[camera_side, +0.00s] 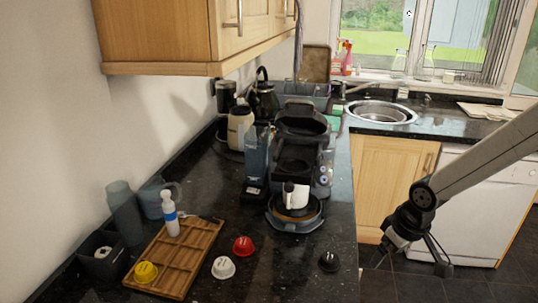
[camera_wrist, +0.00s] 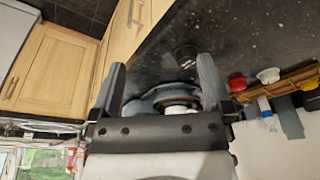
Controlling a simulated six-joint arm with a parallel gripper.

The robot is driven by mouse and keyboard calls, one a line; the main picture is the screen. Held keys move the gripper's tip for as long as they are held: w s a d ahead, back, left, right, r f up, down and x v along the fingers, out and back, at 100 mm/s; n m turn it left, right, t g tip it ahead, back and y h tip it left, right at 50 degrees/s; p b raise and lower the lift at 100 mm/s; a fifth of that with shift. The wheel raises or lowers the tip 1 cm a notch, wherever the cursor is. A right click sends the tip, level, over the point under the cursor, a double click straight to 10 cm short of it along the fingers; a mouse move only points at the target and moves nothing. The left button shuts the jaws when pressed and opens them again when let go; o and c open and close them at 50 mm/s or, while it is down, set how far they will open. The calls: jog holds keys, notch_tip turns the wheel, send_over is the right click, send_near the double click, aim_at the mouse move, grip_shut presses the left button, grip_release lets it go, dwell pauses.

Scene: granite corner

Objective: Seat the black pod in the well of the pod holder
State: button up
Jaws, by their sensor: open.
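The black pod (camera_side: 329,261) sits on the dark counter near its right front edge, apart from the other pods. In the wrist view the black pod (camera_wrist: 185,55) is beyond my fingertips, toward the right finger. The coffee machine (camera_side: 303,150) stands farther back on the counter with its black lid raised. I cannot make out the well of the pod holder clearly at this size. My gripper (camera_side: 415,262) is open and empty, out past the counter edge to the right of the black pod. Its two fingers (camera_wrist: 161,63) are spread wide in the wrist view.
A white mug (camera_side: 296,195) stands on the machine's round drip base. A red pod (camera_side: 243,246) and a white pod (camera_side: 223,268) lie left of the black pod. A wooden tray (camera_side: 188,268) holds a yellow pod and a bottle. The counter around the black pod is clear.

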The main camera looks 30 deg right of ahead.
jog(key=w+m, duration=0.1)
jog(key=m, duration=0.1)
jog(key=m+g+y, duration=0.3)
jog(key=m, duration=1.3)
send_near(331, 255)
jog(key=shift+s+a+f, duration=0.25)
jog(key=shift+a+f, duration=0.1)
jog(key=shift+f, duration=0.4)
jog(key=shift+x, duration=1.25)
jog(key=shift+w+x, duration=0.2)
jog(key=shift+x, duration=2.4)
jog(key=shift+c, duration=0.2)
